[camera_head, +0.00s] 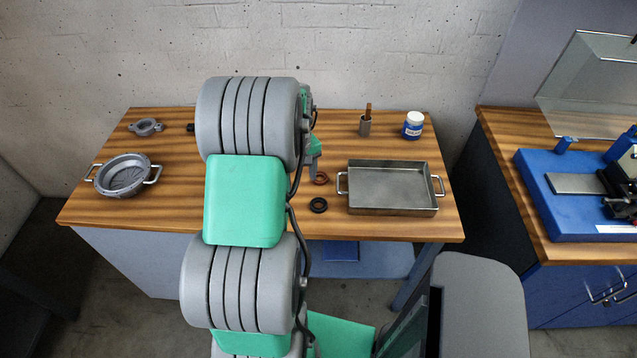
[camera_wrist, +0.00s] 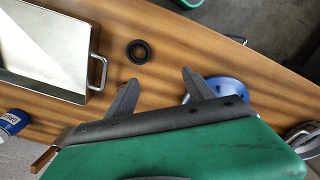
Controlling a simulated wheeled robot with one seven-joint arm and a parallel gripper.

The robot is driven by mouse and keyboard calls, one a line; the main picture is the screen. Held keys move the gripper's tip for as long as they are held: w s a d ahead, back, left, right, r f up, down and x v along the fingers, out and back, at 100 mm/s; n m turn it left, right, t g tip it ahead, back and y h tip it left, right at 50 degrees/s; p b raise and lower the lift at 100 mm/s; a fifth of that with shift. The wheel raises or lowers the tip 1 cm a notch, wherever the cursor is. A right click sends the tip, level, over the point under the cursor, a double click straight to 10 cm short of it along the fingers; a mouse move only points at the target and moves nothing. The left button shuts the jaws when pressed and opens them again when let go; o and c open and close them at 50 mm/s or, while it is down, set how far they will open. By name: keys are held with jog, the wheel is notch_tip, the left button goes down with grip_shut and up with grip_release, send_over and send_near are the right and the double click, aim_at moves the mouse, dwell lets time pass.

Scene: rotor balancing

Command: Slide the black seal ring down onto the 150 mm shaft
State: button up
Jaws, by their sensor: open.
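The black seal ring (camera_head: 318,205) lies flat on the wooden table, just left of the metal tray. It also shows in the wrist view (camera_wrist: 138,51), beyond my gripper's fingertips and apart from them. My gripper (camera_wrist: 160,78) is open and empty, its two dark fingers spread. In the head view my arm covers most of it. I cannot make out the 150 mm shaft in either view; my arm hides the middle of the table. A blue round part (camera_wrist: 228,88) shows partly behind the right finger in the wrist view.
A red-brown ring (camera_head: 320,178) lies close behind the black one. The metal tray (camera_head: 392,211) stands to the right, with a white-and-blue jar (camera_head: 413,126) and a brush cup (camera_head: 365,127) behind it. A grey round housing with handles (camera_head: 125,176) stands at the left.

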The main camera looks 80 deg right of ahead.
send_over(319, 207)
notch_tip(319, 207, down, 2)
jog(key=f, duration=0.1)
jog(key=shift+m, duration=0.3)
notch_tip(319, 207, down, 8)
jog(key=b, duration=0.5)
jog(key=shift+r, duration=0.3)
jog(key=shift+c, duration=0.5)
jog(key=c, duration=1)
jog(key=shift+r+p, duration=1.75)
jog(key=shift+r, duration=1.35)
jog(key=shift+f, duration=0.1)
jog(key=shift+w, duration=0.1)
